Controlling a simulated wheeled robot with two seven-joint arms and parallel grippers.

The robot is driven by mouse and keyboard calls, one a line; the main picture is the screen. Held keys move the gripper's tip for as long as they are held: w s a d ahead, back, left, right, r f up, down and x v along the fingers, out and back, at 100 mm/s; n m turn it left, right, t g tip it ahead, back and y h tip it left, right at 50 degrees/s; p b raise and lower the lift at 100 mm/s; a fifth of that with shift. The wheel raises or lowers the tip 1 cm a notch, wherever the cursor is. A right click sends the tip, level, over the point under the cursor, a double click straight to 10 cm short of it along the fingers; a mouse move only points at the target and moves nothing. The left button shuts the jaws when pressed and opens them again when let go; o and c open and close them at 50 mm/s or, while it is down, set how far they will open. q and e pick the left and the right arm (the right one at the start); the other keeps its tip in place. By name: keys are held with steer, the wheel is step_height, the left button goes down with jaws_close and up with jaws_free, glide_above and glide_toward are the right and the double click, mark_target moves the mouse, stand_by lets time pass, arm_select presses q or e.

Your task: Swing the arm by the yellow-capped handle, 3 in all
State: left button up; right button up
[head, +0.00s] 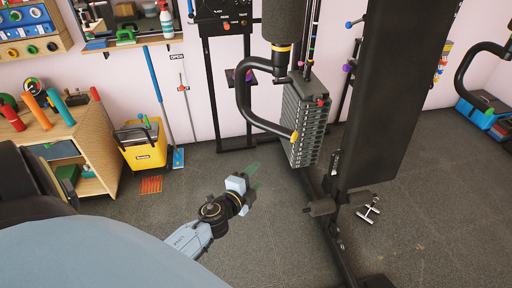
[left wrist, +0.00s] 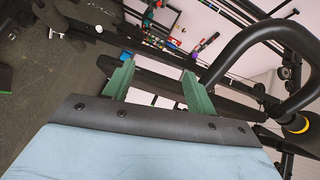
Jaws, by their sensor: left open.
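My right gripper is not in view.
The weight stack (head: 306,120) stands behind the handle, with a wide black pad (head: 385,95) to its right. A similar curved handle (head: 463,80) is at the far right. Floor around my gripper is clear.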

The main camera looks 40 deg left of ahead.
mark_target(273, 133)
arm_select(q)
step_height(273, 133, up, 10)
steer(key=w+m+t, duration=0.2)
steer(key=m, duration=0.1)
steer(key=shift+w+a, duration=0.3)
steer(key=shift+w, duration=1.5)
steer(key=shift+w+a, duration=0.25)
steer(key=shift+w, duration=1.5)
steer(key=shift+w+a, duration=0.3)
steer(key=shift+w, duration=1.5)
steer(key=shift+c, duration=0.2)
jaws_close()
